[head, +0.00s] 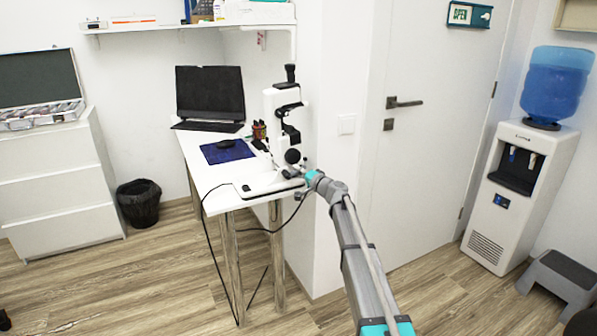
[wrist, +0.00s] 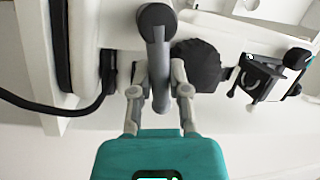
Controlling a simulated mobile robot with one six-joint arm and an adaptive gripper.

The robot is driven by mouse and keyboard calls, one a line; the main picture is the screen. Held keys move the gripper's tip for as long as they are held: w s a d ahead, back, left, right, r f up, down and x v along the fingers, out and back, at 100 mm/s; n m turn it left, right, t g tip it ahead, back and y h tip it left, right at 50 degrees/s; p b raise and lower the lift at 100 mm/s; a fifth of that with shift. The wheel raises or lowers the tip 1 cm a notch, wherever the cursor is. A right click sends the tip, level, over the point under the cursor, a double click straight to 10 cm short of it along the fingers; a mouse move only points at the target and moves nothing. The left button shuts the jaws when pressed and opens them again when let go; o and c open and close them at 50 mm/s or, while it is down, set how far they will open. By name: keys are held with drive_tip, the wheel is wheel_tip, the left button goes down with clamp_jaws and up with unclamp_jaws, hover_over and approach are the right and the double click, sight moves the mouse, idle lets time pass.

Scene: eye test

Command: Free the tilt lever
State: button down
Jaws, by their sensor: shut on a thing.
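The white and black eye-test instrument (head: 284,104) stands upright at the near right end of the white table (head: 196,165). My gripper (head: 309,178) is at its lower right side, small in the head view. In the wrist view my gripper (wrist: 159,92) has its two grey fingers on either side of a grey lever (wrist: 159,55) and is shut on it. The lever ends in a dark round knob (wrist: 157,20) above the fingers. I cannot tell which way the lever is set. A black round knob (wrist: 198,66) is just right of the fingers.
A black cable (wrist: 60,107) runs left of my gripper, and another hangs off the table. A dark laptop (head: 210,95) and blue mat (head: 227,151) lie farther back. A door (head: 432,130) and water dispenser (head: 518,190) are right. Floor is free in front.

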drive_tip(key=n+p, duration=0.1)
drive_tip(key=r+n+p, duration=0.1)
drive_tip(key=shift+s+a+r+n+g, duration=0.1)
drive_tip(key=shift+a+r+n+g, duration=0.1)
drive_tip(key=shift+n+g, duration=0.15)
drive_tip(key=shift+a+n+h+p, duration=0.1)
drive_tip(key=shift+n+h+p, duration=0.25)
drive_tip(key=shift+n, duration=0.2)
drive_tip(key=c, duration=0.6)
unclamp_jaws()
drive_tip(key=shift+s, duration=0.15)
drive_tip(key=v, duration=1.2)
drive_tip(key=shift+r, duration=0.1)
